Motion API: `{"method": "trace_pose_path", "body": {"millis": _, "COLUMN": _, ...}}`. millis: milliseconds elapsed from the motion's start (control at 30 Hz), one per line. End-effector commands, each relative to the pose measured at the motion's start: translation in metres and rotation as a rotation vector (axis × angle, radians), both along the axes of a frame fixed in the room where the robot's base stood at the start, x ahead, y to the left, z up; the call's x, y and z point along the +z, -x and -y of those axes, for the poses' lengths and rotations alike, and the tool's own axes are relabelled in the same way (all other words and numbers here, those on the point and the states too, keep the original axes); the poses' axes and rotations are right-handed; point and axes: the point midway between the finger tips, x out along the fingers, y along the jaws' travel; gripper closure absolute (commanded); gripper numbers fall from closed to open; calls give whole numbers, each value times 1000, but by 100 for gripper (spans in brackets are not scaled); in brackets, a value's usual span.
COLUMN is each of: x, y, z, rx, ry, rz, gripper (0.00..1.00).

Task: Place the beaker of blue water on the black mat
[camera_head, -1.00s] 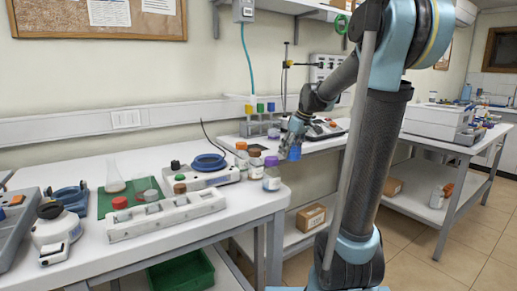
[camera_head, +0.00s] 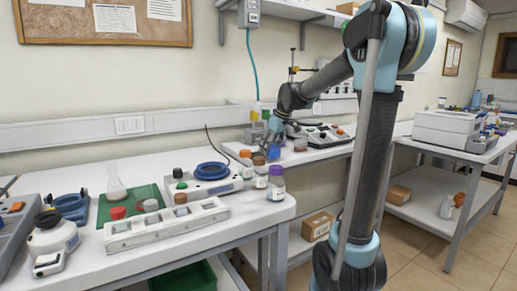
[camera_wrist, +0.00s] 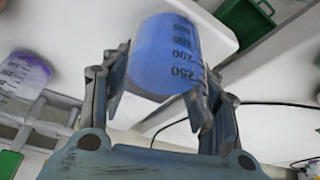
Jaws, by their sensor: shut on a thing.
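The beaker of blue water (camera_head: 273,152) is held in the air near the right end of the left bench, just behind the purple-capped bottle in the head view. In the wrist view the beaker (camera_wrist: 167,52) shows its blue fill and black volume marks between the two fingers. My gripper (camera_head: 270,144) is shut on it; the fingers also show in the wrist view (camera_wrist: 158,97). I cannot make out a black mat in either view.
A purple-capped bottle (camera_head: 276,183) and an orange-capped bottle (camera_head: 259,164) stand close to the beaker. A device with a blue ring (camera_head: 211,171), a white rack (camera_head: 165,224) and a green mat (camera_head: 133,203) with a flask (camera_head: 116,184) crowd the bench.

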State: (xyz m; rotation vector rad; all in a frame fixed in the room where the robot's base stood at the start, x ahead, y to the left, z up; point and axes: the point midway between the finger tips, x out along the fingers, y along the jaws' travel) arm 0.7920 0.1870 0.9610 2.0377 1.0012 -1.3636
Motion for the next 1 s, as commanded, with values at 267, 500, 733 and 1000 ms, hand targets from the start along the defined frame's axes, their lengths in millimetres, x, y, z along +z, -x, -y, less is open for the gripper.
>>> {"method": "trace_pose_path", "body": {"millis": 267, "x": 0, "y": -15, "z": -20, "rx": 0, "ry": 0, "rz": 0, "gripper": 77}}
{"method": "trace_pose_path", "body": {"millis": 500, "x": 0, "y": -27, "z": -36, "rx": 2, "ry": 0, "rz": 0, "gripper": 77}}
{"method": "trace_pose_path", "body": {"millis": 733, "x": -2, "y": -39, "z": -51, "rx": 0, "ry": -1, "rz": -1, "gripper": 77}}
{"method": "trace_pose_path", "body": {"millis": 1000, "x": -6, "y": -38, "z": -50, "rx": 0, "ry": -1, "rz": -1, "gripper": 77}}
